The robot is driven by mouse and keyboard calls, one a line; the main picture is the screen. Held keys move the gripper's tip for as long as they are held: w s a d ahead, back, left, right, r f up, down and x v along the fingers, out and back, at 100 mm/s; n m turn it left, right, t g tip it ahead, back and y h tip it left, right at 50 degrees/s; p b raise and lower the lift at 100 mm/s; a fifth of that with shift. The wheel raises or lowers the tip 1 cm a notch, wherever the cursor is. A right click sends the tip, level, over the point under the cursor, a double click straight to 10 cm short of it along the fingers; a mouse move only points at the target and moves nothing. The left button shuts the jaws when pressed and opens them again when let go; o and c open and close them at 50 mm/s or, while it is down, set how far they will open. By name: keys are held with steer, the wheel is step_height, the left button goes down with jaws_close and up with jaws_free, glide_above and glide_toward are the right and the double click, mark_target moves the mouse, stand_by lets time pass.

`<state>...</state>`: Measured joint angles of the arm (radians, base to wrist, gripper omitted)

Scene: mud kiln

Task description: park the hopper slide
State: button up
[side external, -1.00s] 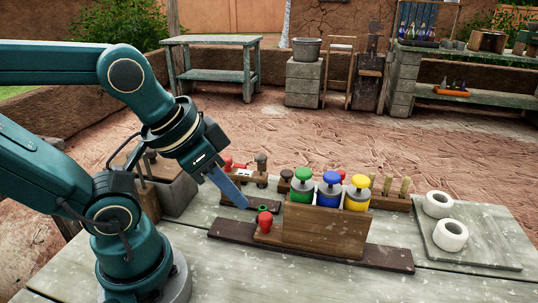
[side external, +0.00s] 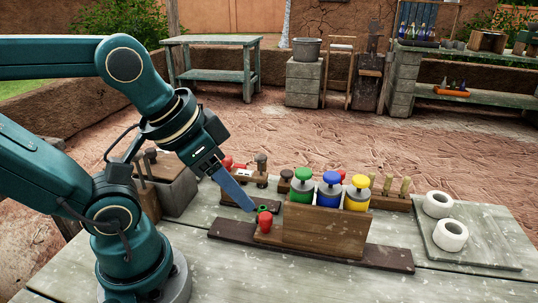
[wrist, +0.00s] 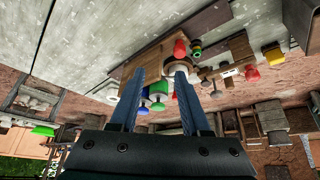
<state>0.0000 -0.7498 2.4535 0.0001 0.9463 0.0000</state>
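The hopper slide is a wooden block (side external: 325,232) on a long dark rail (side external: 385,257), with a red knob (side external: 265,222) at its left end. The block stands around the middle of the rail. Jars with green (side external: 303,174), blue (side external: 331,178) and yellow (side external: 360,181) tops stand at the block. My gripper (side external: 252,208) is above and left of the red knob, apart from it. In the wrist view the fingers (wrist: 161,70) are spread with nothing gripped, and the red knob (wrist: 180,49) shows just beyond the right fingertip. The near finger hides the far one in the side view.
A small dark piece with a green ring (side external: 263,210) is close by the fingertips. Wooden racks with stampers (side external: 261,168) stand behind. Two white rolls (side external: 450,236) lie on a board at right. The table front is clear.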

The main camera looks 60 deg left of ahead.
step_height(320, 180, up, 4)
steer(key=r, duration=0.1)
steer(key=n+g, duration=0.6)
glide_toward(265, 215)
step_height(265, 215, down, 9)
steer(key=shift+s, duration=0.15)
stand_by(0.7)
jaws_close()
steer(key=shift+r, duration=0.1)
stand_by(1.3)
